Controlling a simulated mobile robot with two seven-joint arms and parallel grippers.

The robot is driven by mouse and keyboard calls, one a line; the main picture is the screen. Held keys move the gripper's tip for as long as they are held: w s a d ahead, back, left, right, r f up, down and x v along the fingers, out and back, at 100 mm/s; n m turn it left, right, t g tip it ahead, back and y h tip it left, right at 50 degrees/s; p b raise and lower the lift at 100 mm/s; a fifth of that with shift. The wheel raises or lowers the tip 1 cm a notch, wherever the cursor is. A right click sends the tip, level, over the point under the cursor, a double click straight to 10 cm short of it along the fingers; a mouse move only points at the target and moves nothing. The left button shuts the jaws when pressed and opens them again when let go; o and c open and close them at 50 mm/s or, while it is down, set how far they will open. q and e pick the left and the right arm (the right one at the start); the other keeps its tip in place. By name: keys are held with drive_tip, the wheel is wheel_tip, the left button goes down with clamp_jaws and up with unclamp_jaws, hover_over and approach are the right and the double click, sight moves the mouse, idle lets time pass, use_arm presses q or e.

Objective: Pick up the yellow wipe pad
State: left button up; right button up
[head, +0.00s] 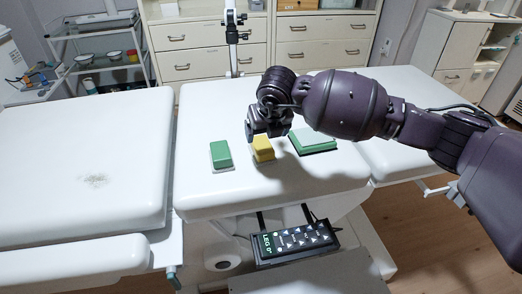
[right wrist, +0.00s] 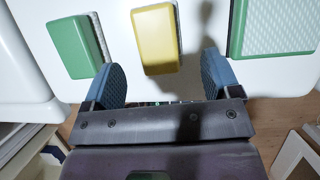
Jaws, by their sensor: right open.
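The yellow wipe pad (head: 263,149) lies on the white couch seat, between a green pad and a larger green block. My right gripper (head: 268,132) is just above and behind it in the head view, pointing down. In the right wrist view the yellow pad (right wrist: 157,38) lies ahead of the two blue fingertips (right wrist: 164,78), roughly centred between them. The fingers are apart and nothing is between them. I cannot tell the exact height above the pad. My left gripper is in neither view.
A small green pad (head: 220,154) lies left of the yellow one, and a larger green block (head: 313,141) lies right of it, close to my arm. A keypad panel (head: 298,242) hangs at the couch's front edge. The left couch section (head: 80,205) has a grey smudge.

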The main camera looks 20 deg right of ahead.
sight(262, 144)
drive_tip(key=shift+x, duration=0.8)
drive_tip(key=shift+f, duration=0.2)
drive_tip(key=b+x, duration=0.1)
drive_tip(key=x, duration=0.1)
drive_tip(key=b+x, duration=0.1)
drive_tip(key=x, duration=0.1)
drive_tip(key=shift+s+a+f, duration=0.1)
drive_tip(key=shift+a+f, duration=0.1)
drive_tip(key=shift+f, duration=0.15)
drive_tip(key=shift+r, duration=0.25)
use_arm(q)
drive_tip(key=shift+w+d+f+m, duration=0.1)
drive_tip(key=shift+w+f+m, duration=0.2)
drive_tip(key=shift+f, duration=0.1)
use_arm(e)
drive_tip(key=c, duration=0.8)
use_arm(q)
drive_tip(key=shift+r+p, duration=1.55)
drive_tip(key=shift+p, duration=0.7)
use_arm(e)
drive_tip(key=shift+r, duration=9.95)
